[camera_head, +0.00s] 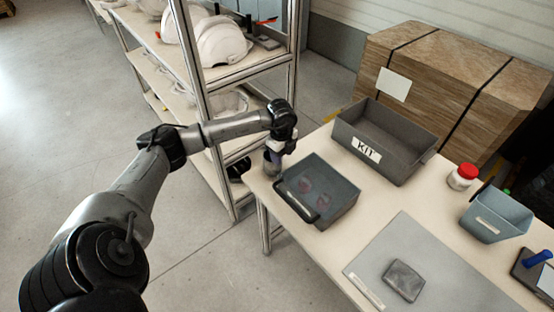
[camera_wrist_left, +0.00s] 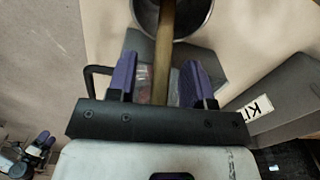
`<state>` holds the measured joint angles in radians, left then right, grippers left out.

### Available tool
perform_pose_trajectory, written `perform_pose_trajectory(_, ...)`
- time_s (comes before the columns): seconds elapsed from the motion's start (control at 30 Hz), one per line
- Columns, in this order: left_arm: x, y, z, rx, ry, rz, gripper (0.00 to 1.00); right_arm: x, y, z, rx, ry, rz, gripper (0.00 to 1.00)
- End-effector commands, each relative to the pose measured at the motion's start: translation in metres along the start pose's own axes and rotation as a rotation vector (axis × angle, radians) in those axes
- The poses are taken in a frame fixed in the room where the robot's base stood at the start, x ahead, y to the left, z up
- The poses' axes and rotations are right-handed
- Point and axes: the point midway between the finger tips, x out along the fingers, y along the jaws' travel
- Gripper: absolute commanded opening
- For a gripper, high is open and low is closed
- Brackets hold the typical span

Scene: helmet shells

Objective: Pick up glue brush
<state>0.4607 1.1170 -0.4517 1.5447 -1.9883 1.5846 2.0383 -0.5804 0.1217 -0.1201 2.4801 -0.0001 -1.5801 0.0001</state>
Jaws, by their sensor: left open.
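The glue brush shows in the left wrist view as a wooden handle (camera_wrist_left: 163,55) standing out of a round metal cup (camera_wrist_left: 203,22). In the head view the cup (camera_head: 271,164) stands at the table's left edge, partly hidden under my left gripper (camera_head: 274,149). My left gripper (camera_wrist_left: 160,80) is open, with its purple fingers on either side of the brush handle. I cannot tell whether they touch it. The brush's bristle end is hidden. What seems to be my right gripper (camera_wrist_left: 38,150) shows small at the lower left of the left wrist view.
A grey tray (camera_head: 338,205) with a black handle stands just right of the cup. Behind it is the KIT box (camera_head: 404,172). A shelf rack (camera_head: 212,150) with helmet shells (camera_head: 222,42) stands close behind my left arm. A grey mat (camera_head: 440,272) lies at front right.

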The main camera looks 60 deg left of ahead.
Motion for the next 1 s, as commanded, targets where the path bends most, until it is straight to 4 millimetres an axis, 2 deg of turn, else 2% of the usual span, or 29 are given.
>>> perform_pose_trajectory(0.13,-0.0008,-0.0002,0.0001,0.0,0.0,-0.001,0.45,-0.0003,0.0,0.0,0.0,0.0,0.0,0.84)
perform_pose_trajectory(0.6,-0.0012,-0.0003,0.0001,0.0,0.0,-0.001,0.0,-0.0002,-0.0001,0.0,0.0,0.0,0.0,0.84)
perform_pose_trajectory(1.0,-0.0045,-0.0006,0.0003,-0.001,0.0,-0.002,0.0,-0.0009,-0.0003,-0.0003,0.001,0.0,-0.001,0.84)
